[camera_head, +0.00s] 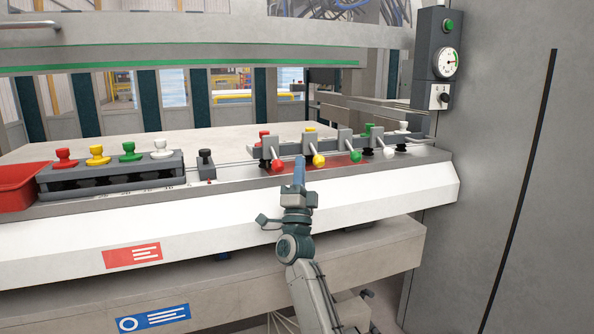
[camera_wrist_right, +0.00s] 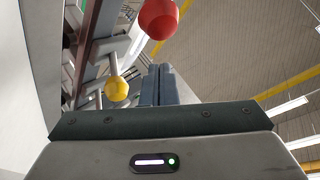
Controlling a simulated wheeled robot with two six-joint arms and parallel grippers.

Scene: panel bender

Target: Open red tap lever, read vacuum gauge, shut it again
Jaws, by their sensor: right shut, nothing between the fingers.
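The red tap lever ends in a red ball knob (camera_head: 278,166) at the left end of a row of levers on the grey machine ledge. The red ball also shows large at the top of the right wrist view (camera_wrist_right: 158,17). My right gripper (camera_head: 299,163) is shut and empty, its fingers pointing up just right of the red knob and left of the yellow one. I see no clear contact with the lever. The round white vacuum gauge (camera_head: 446,63) is on a dark panel at the upper right; its needle is too small to read. My left gripper is not in view.
Yellow (camera_head: 319,160), green (camera_head: 355,156) and white (camera_head: 389,153) lever knobs follow to the right. A rack (camera_head: 115,178) of coloured knobbed cups and a red bin (camera_head: 20,188) are at the left. A green button (camera_head: 449,26) is above the gauge.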

